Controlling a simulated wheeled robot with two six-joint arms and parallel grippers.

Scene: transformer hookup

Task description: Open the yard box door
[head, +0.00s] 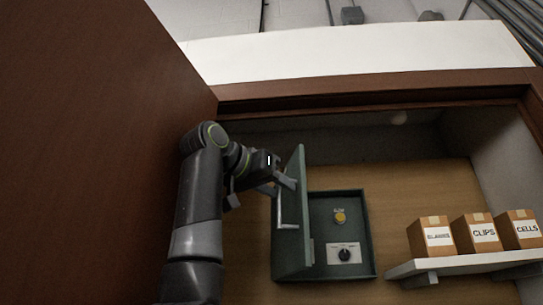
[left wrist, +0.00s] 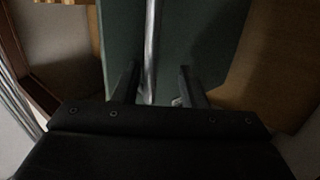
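The yard box (head: 368,235) is a dark green box on the wooden back wall, with a yellow button (head: 340,217) and a black knob (head: 344,254) visible inside. Its green door (head: 292,250) stands swung out at the box's left side, so the interior shows. A silver bar handle (head: 288,227) is on the door's outer face. My left gripper (head: 283,184) is at that face by the handle. In the left wrist view, its two fingers (left wrist: 157,85) are apart, with the handle bar (left wrist: 151,40) running between them and the door panel (left wrist: 196,35) behind. My right gripper is not in view.
A white shelf (head: 460,264) with cartons marked CLIPS (head: 478,236), CELLS (head: 519,231) and one blurred label (head: 432,238) is at the right. A large brown panel (head: 90,130) fills the left side, close to my left arm. A wooden frame (head: 380,88) runs above.

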